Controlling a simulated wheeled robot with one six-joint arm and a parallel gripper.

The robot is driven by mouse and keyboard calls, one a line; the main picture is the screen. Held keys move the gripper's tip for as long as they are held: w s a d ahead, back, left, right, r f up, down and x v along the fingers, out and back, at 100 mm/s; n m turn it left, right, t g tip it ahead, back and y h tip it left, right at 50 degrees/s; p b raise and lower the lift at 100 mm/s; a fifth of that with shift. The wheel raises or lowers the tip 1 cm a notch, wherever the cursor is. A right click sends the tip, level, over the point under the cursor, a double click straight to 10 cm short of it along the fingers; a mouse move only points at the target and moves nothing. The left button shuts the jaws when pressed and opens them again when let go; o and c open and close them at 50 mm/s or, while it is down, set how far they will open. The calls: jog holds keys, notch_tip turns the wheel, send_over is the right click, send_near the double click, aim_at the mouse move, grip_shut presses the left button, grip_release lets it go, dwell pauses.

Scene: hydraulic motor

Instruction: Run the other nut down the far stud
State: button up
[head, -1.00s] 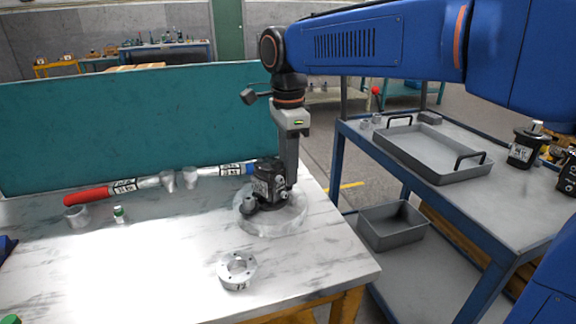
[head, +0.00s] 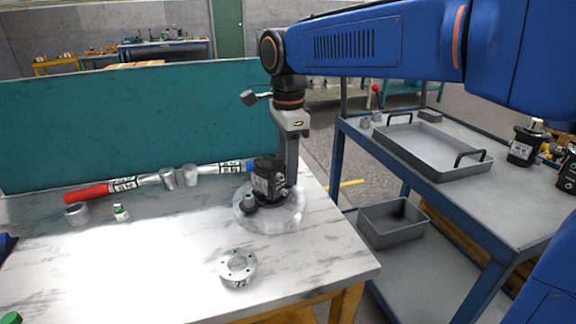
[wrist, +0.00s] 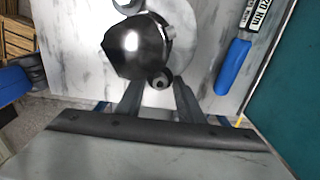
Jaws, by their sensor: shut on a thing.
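The black hydraulic motor (head: 268,181) stands upright on a round, pale flange plate (head: 285,219) at the right end of the bench. My gripper (head: 289,183) points down just behind the motor, mostly hidden by it in the head view. In the wrist view my gripper (wrist: 160,90) has its fingers closed around a small dark nut (wrist: 160,81) beside the dark motor body (wrist: 136,45). The far stud is hidden under the nut and fingers, so thread and seating cannot be made out. Another round fitting (head: 249,201) sits at the motor's near side.
A silver ring flange (head: 237,266) lies on the front of the bench. Red-handled (head: 88,193) and blue-handled (wrist: 233,66) torque wrenches lie along the teal back panel (head: 130,120). A trolley with a grey tray (head: 432,150) stands to the right.

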jog(key=shift+r, duration=0.1)
jog(key=shift+r, duration=0.4)
jog(key=n, duration=0.5)
jog(key=shift+n, duration=0.3)
jog(key=n, duration=0.4)
jog(key=shift+n, duration=0.4)
jog(key=shift+n, duration=0.4)
jog(key=shift+c, duration=0.4)
